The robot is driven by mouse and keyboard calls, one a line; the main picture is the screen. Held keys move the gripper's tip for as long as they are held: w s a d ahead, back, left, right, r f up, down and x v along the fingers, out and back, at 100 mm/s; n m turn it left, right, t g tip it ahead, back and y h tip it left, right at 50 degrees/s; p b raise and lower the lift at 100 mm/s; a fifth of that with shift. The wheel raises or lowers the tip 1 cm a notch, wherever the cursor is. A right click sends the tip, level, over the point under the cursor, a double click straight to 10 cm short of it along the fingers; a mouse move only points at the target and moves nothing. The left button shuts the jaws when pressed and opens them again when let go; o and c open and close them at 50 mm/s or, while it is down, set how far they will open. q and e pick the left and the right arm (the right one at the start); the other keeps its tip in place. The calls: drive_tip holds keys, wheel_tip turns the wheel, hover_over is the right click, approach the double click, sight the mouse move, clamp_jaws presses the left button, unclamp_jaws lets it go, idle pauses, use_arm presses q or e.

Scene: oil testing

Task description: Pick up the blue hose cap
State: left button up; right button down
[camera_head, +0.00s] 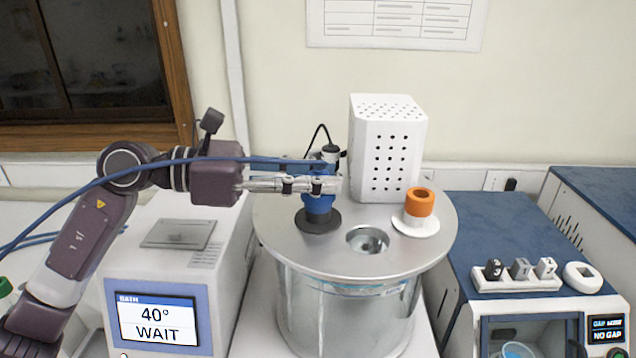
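The blue hose cap (318,205) stands upright on its black base, on the left part of the round metal lid. A blue hose runs from it to the left, and a thin black cable loops above it. My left gripper (318,184) comes in level from the left, with a finger across the front of the cap. The far finger is mostly hidden, so I cannot tell whether the fingers are closed on the cap. My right gripper is not in view.
The metal vessel's lid (289,252) also bears a white perforated box (388,148), an orange cap (419,202) on a white disc, and an open round hole (367,240). A bath unit display (156,322) reads 40° WAIT. A blue-topped machine (480,225) stands right.

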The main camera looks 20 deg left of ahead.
use_arm(q)
drive_tip(key=c, duration=0.5)
drive_tip(key=shift+r, duration=0.1)
drive_tip(key=shift+c, duration=0.2)
